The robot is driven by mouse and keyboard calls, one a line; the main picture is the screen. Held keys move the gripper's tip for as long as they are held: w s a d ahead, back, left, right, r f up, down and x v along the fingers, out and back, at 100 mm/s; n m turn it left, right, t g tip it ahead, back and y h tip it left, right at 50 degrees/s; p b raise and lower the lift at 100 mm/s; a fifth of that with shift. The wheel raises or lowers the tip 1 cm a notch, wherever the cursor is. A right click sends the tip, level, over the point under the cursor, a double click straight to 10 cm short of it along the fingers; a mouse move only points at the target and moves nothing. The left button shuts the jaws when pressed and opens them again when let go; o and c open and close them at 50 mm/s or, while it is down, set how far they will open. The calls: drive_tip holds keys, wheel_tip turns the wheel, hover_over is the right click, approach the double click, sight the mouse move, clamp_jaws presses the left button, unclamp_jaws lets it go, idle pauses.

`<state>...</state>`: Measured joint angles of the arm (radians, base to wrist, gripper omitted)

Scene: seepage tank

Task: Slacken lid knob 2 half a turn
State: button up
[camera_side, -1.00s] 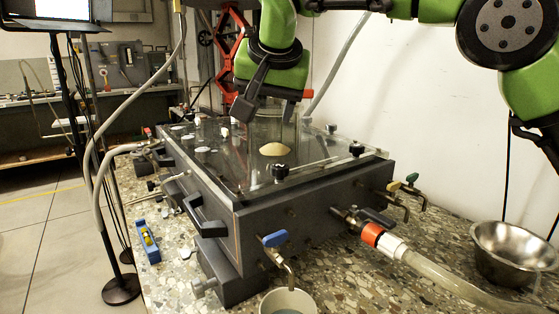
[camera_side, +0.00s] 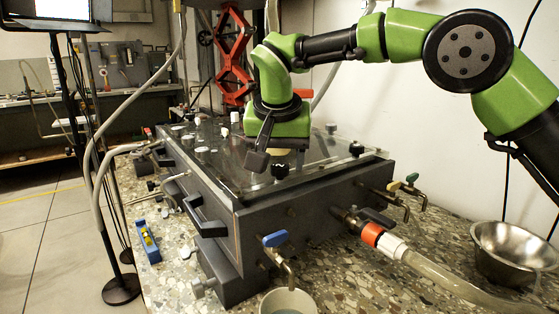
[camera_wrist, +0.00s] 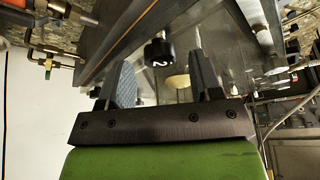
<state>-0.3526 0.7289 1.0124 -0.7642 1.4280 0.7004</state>
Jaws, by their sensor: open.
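Lid knob 2 is a black fluted knob (camera_wrist: 158,53) with a white "2" on its face in the wrist view. It stands near the edge of the clear lid (camera_wrist: 228,50). My gripper (camera_wrist: 163,55) is open, and its two fingers lie either side of the knob's line in the picture, with gaps showing. I cannot tell how deep the knob sits between them. In the side view a black knob (camera_side: 280,171) at the lid's near edge seems to be the same one.
The grey tank (camera_side: 300,215) carries other black knobs (camera_side: 356,149) and several white caps (camera_side: 203,151) on its lid. A pale mound (camera_wrist: 175,78) shows beneath the lid. A blue-handled tap (camera_side: 275,239), a hose (camera_side: 450,281) and a steel bowl (camera_side: 512,250) are in front and right.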

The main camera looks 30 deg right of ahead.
drive_tip(key=shift+w+d+f, duration=0.15)
drive_tip(key=shift+d+f, duration=0.05)
drive_tip(key=shift+f, duration=0.35)
drive_tip(key=c, duration=0.9)
drive_tip(key=shift+c, duration=0.2)
drive_tip(key=shift+n, duration=0.3)
drive_tip(key=n+y, duration=0.1)
drive_tip(key=n, duration=0.3)
drive_tip(key=shift+d+t+y, duration=0.1)
drive_tip(key=shift+t+y, duration=0.2)
drive_tip(key=shift+y, duration=0.1)
drive_tip(key=n+y, duration=0.1)
drive_tip(key=n, duration=0.2)
drive_tip(key=n+y, duration=0.1)
drive_tip(key=n, duration=0.1)
drive_tip(key=shift+d+n, duration=0.1)
drive_tip(key=shift+n, duration=0.3)
